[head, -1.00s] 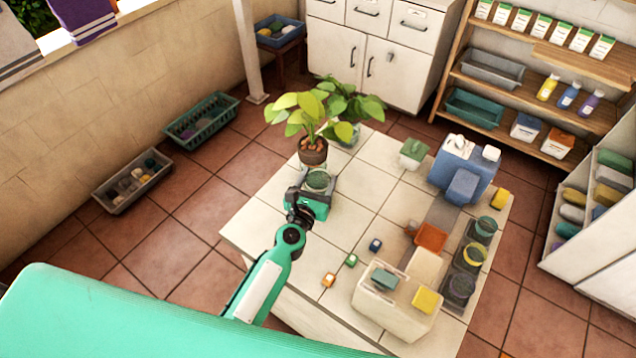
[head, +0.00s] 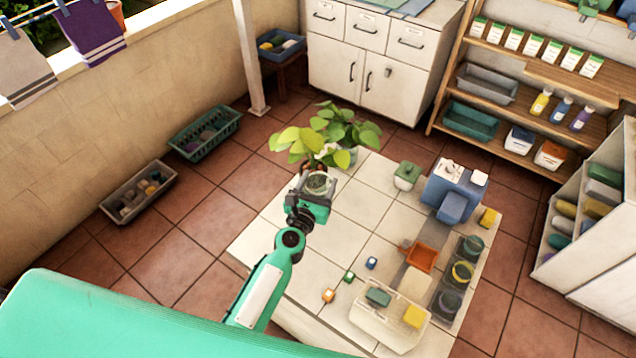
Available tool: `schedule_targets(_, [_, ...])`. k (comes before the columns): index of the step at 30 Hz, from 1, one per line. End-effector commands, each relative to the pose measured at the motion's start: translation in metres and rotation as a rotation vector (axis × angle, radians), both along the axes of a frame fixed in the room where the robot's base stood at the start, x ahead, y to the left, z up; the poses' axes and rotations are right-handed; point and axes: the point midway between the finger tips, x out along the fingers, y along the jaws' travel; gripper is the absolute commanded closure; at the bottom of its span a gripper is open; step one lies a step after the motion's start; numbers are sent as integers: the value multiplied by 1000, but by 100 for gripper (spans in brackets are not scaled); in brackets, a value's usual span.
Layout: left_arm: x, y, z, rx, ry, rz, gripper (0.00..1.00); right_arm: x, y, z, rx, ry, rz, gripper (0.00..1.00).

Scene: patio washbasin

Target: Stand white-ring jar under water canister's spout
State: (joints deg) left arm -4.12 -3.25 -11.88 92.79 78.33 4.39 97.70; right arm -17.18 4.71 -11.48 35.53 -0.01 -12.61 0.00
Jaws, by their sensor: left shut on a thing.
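My left gripper (head: 316,192) is shut on a clear glass jar (head: 318,183) with a pale rim and greenish-grey contents. It holds the jar upright, in front of the potted plant (head: 312,146), and seems to hold it a little above the tiled table top (head: 365,205). The fingertips are partly hidden by the wrist. The blue water canister (head: 436,190) stands at the table's far right, with white parts on top and a blue block (head: 453,207) at its front; I cannot make out the spout opening. My right gripper is not in view.
The table's middle is clear.

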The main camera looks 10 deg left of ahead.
Motion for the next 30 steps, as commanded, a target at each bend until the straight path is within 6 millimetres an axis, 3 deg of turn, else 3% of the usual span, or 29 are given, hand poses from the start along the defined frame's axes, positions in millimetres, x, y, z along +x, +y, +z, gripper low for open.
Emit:
schedule_targets(1, [0, 0, 11, -1, 0, 0, 78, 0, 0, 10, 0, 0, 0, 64])
schedule_targets(15, [0, 0, 58, 0, 0, 0, 78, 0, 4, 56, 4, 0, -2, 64])
schedule_targets(30, [0, 0, 88, -1, 0, 0, 78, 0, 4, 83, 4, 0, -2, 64])
